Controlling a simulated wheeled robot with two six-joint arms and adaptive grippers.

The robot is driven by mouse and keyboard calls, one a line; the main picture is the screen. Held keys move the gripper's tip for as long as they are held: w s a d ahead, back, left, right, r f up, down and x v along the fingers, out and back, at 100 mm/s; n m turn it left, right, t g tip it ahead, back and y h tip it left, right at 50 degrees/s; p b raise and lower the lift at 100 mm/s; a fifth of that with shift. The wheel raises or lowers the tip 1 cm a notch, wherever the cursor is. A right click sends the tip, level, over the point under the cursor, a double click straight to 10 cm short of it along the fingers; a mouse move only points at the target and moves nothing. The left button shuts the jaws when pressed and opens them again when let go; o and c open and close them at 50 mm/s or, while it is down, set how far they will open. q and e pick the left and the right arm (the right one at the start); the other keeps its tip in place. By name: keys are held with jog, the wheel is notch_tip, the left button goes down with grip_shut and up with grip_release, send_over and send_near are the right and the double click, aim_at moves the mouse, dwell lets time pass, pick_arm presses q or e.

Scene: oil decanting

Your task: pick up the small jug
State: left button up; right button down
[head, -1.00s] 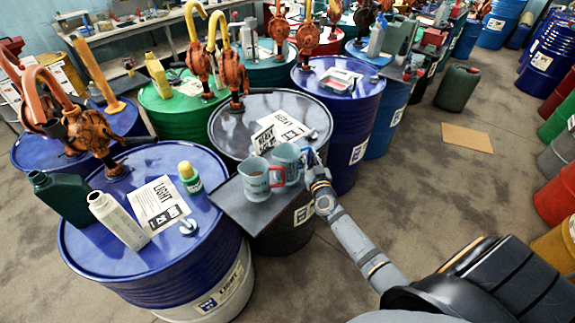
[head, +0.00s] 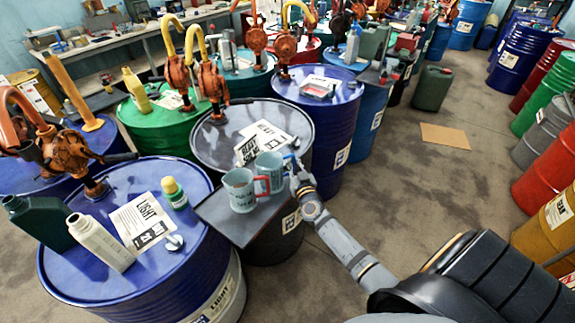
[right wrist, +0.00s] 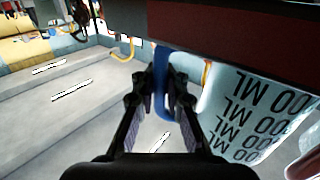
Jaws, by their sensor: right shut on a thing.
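Two pale blue-green jugs stand close together on a dark board. The front jug (head: 239,191) has a red handle. Behind it and to the right is a jug with a blue handle (head: 268,171). I cannot tell for sure which jug is smaller. My right gripper (head: 298,178) reaches in from the right at the blue handle. In the right wrist view my gripper (right wrist: 160,95) is shut on the blue handle (right wrist: 160,70), and the jug's wall (right wrist: 250,112) with ML markings is beside the fingers. I cannot tell whether this jug is clear of the board. My left gripper is not in view.
The dark board (head: 232,226) spans beside a blue drum (head: 120,250) and a dark drum (head: 225,150). A green bottle (head: 38,222), a white bottle (head: 98,240) and a yellow-capped bottle (head: 174,193) stand on the blue drum. Open floor (head: 400,190) lies to the right.

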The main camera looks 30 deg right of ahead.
notch_tip(320, 180, up, 18)
jog(key=p, duration=1.2)
jog(key=shift+f+p, duration=0.2)
jog(key=shift+p, duration=0.15)
